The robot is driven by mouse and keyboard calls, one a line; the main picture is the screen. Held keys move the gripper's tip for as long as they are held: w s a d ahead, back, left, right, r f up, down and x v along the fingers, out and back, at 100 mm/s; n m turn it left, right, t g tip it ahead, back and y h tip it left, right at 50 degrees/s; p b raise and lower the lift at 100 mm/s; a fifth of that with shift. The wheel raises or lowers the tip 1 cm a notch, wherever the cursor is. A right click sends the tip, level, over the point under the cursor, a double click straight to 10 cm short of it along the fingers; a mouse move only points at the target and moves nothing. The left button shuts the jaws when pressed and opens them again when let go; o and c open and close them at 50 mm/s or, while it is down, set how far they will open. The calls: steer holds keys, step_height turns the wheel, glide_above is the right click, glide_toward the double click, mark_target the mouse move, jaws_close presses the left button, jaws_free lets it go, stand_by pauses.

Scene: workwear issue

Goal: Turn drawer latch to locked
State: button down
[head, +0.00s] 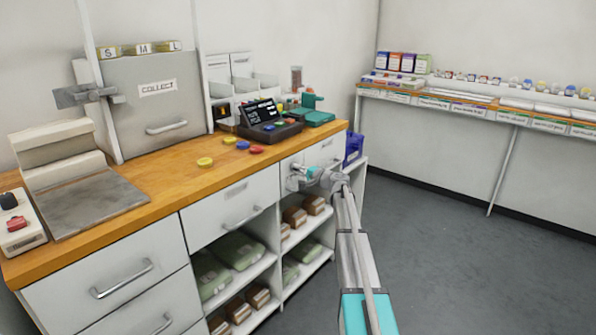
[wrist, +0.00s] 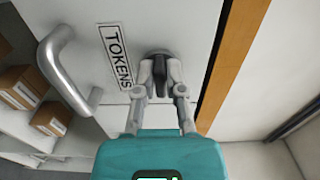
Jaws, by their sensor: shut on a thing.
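The drawer latch (wrist: 160,72) is a dark knob on a round grey base on a white drawer front labelled TOKENS (wrist: 116,55). In the wrist view my gripper (wrist: 160,84) has its two fingers on either side of the knob and is shut on it. In the head view my gripper (head: 305,174) is at the front of the right-hand top drawer (head: 322,152), below the wooden counter edge, and hides the latch. The drawer looks closed. I cannot tell from the knob which setting it is in.
A curved drawer handle (wrist: 64,70) is left of the label in the wrist view. The wooden counter (head: 170,190) holds coloured tokens (head: 257,149) and a dark terminal (head: 262,113). Open shelves with brown boxes (head: 294,216) are below. The grey floor (head: 440,240) at right is clear.

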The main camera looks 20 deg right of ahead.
steer(key=shift+a, duration=0.1)
steer(key=c, duration=0.7)
jaws_free()
steer(key=shift+s, duration=0.1)
steer(key=v, duration=1.2)
